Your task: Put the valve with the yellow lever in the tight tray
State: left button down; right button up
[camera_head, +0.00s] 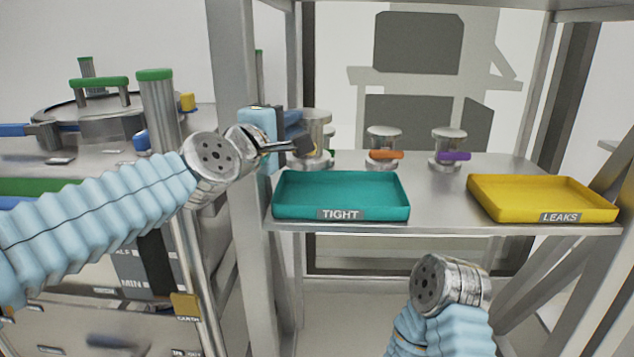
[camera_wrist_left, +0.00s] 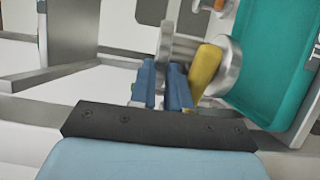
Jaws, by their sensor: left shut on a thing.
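The metal valve with the yellow lever (camera_wrist_left: 204,72) is between the blue fingers of my left gripper (camera_wrist_left: 162,78) in the left wrist view. In the head view my left gripper (camera_head: 298,130) is shut on this valve (camera_head: 317,121) at the left end of the shelf, behind the tight tray's left part. Its lever is mostly hidden there by the gripper. The teal tight tray (camera_head: 341,214), labelled TIGHT, is empty at the shelf's front. It also shows in the left wrist view (camera_wrist_left: 270,70), right of the valve. My right gripper's fingers are not visible; only its wrist shows.
A valve with an orange lever (camera_head: 383,146) and one with a purple lever (camera_head: 449,147) stand behind the trays. A bit of green shows behind the held valve. The yellow leaks tray (camera_head: 545,198) is empty at right. A shelf post (camera_head: 238,80) stands near my left wrist.

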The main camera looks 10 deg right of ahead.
aim_at(297, 169)
pick_arm(q)
jog(key=shift+s+f+b, duration=0.1)
jog(key=shift+f+b, duration=1.65)
jog(key=shift+f, duration=2.6)
jog(key=c, duration=1.1)
grip_release()
jog(key=shift+f, duration=0.3)
jog(key=b+v, duration=0.5)
jog(key=v, duration=0.7)
jog(key=shift+b, duration=0.35)
jog(key=shift+r, duration=0.1)
